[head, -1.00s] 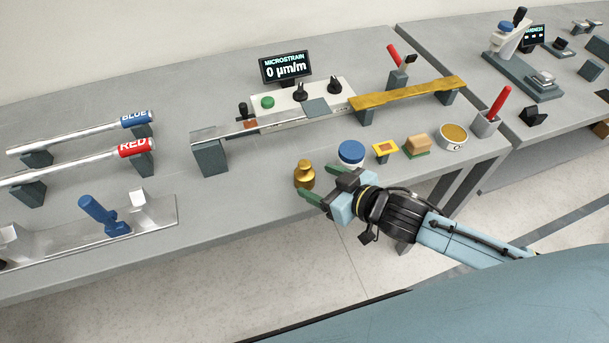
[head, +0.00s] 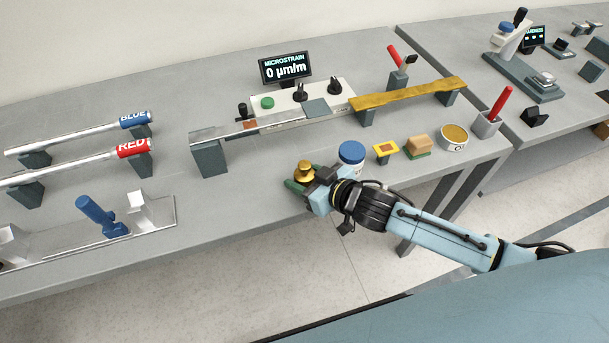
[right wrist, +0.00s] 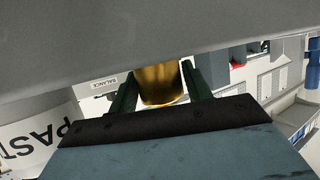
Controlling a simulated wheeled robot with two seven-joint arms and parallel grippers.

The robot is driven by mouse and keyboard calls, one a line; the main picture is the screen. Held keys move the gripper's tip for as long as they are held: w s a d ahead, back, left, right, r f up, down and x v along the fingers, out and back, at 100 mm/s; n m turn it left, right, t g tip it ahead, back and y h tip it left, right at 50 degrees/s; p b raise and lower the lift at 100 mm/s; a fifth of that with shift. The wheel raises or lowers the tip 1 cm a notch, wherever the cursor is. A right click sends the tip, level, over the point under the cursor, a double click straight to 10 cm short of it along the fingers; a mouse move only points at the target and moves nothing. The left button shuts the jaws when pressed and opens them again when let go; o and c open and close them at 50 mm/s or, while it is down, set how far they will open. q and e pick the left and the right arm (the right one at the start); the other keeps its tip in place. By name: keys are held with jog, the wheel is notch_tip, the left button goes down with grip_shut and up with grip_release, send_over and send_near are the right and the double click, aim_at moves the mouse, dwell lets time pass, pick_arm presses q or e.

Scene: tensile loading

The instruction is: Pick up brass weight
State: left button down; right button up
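The brass weight (head: 304,171) stands upright near the front edge of the grey bench, its lower part hidden by my right gripper in the head view. My right gripper (head: 302,183) is open, with its green fingers around the weight. In the right wrist view, the brass weight (right wrist: 157,84) sits between the two fingers of the right gripper (right wrist: 160,85), with a gap seen on its right side. Contact on the left side is hard to tell. My left gripper is not in view.
A white jar with a blue lid (head: 351,153) stands close right of the gripper. A yellow gauge pad (head: 385,149), a tan block (head: 418,144) and a round tin (head: 454,136) follow to the right. A microstrain display (head: 285,67) stands behind. Bench left of the weight is clear.

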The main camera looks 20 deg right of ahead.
jog(key=c, duration=1)
jog(key=shift+r, duration=0.1)
grip_shut()
